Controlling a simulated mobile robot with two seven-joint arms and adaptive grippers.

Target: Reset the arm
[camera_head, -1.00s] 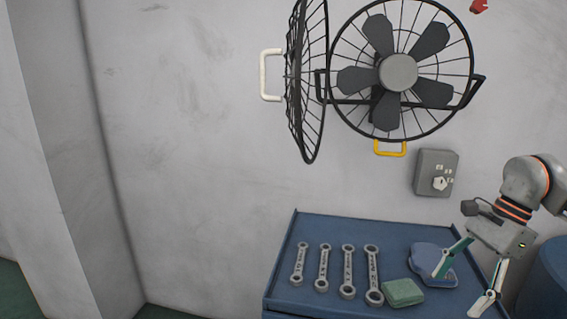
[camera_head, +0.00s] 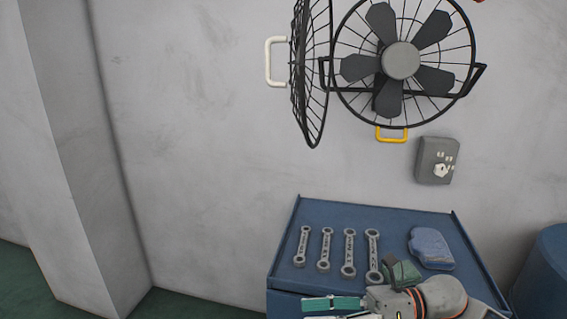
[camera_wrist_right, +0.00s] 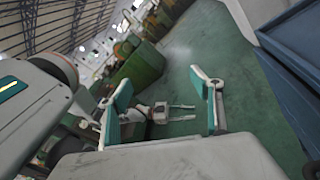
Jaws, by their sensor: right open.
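My right gripper (camera_head: 333,309) is low in the head view, at the front edge of the blue bench, pointing left. Its arm comes in from the lower right and the lower finger is partly cut off by the frame. In the right wrist view its two teal-padded fingers (camera_wrist_right: 164,104) stand wide apart with nothing between them. Beyond them, small and further off, a grey two-pronged part that looks like my left gripper (camera_wrist_right: 183,113) points right with its prongs apart and empty. The head view does not show the left gripper.
Several wrenches (camera_head: 349,252) lie on the blue bench (camera_head: 400,218). A green box (camera_head: 403,273), partly hidden by my arm, and a blue object (camera_head: 431,247) lie beside them. A caged fan (camera_head: 401,62) with its front swung open and a grey switch box (camera_head: 437,161) are on the wall.

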